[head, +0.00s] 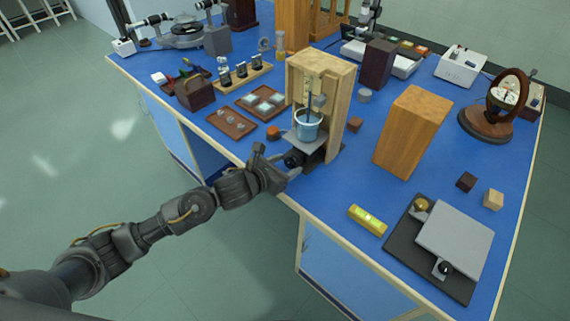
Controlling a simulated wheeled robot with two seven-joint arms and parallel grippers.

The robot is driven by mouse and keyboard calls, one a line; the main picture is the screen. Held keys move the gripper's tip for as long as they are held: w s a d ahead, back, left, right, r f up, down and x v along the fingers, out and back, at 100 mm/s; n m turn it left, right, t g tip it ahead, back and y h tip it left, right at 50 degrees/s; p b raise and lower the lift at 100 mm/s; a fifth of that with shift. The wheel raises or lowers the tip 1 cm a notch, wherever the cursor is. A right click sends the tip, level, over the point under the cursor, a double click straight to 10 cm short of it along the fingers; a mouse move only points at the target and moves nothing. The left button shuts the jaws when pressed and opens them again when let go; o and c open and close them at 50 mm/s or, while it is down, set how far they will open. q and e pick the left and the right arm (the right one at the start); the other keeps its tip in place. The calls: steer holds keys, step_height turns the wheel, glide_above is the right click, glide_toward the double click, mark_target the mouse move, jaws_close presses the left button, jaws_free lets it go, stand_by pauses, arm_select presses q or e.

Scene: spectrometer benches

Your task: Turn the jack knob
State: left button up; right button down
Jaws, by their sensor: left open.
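A small jack with a grey top plate (305,140) stands inside an upright wooden frame (343,95) near the front edge of the blue bench. A light blue cup (308,125) sits on the plate. A dark round knob (293,158) sticks out of the jack's front toward my arm. My left gripper (280,162) is open at the knob, with its fingers to either side of it. I cannot tell whether they touch it. A second low platform (455,240) with a black knob (441,268) lies at the right on a dark base. My right gripper is not in view.
A yellow level (367,220) lies on the bench right of the frame. A tall wooden block (412,132) stands behind it. A brown tray (231,122) and an orange-brown piece (273,132) lie left of the jack. Open floor lies in front of the bench.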

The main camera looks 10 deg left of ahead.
arm_select(q)
steer(key=shift+c, duration=0.3)
steer(key=c, duration=0.9)
